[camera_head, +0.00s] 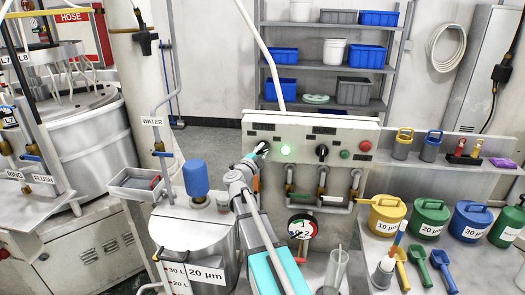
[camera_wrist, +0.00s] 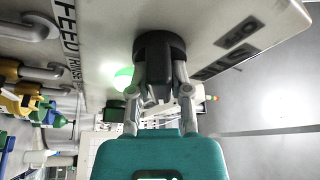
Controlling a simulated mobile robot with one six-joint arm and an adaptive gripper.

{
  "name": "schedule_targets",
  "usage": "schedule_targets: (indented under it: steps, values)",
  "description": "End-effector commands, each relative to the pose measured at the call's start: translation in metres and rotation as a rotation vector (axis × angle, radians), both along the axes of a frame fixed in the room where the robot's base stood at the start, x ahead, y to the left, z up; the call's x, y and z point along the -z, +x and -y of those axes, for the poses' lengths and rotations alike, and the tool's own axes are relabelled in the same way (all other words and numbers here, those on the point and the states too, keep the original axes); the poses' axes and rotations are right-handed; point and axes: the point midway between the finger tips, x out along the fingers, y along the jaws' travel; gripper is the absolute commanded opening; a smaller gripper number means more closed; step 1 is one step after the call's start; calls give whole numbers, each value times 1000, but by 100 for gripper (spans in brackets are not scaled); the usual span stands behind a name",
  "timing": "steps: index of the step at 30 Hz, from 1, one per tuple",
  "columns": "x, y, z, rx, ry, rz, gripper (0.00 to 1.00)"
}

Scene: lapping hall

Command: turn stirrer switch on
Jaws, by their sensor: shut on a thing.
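The stirrer switch appears to be the black rotary knob (camera_head: 263,149) at the left end of the grey control panel (camera_head: 300,128); its label is too small to read. In the wrist view the dark knob (camera_wrist: 155,50) has a round base and a raised grip. My gripper (camera_head: 258,154) is at the panel, with its fingers on either side of the knob's grip. In the wrist view my gripper (camera_wrist: 160,95) is closed on it. A green lamp (camera_head: 286,150) just right of the knob glows brightly, and the glow also shows in the wrist view (camera_wrist: 123,78).
A second black knob (camera_head: 322,150), a green button (camera_head: 345,154) and a red button (camera_head: 365,146) sit farther right. Valves and a gauge (camera_head: 302,227) are below. Labelled cans (camera_head: 386,214) stand at right.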

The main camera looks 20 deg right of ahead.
Motion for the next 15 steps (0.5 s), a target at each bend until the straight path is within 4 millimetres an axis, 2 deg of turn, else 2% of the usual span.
schedule_targets:
  steps: [3, 4, 9, 15]
  values:
    - [0, 0, 0, 1, 2, 2, 0]
    - [0, 0, 1, 1, 2, 2, 29]
    - [0, 0, 0, 0, 1, 0, 60]
    - [0, 0, 0, 0, 1, 1, 60]
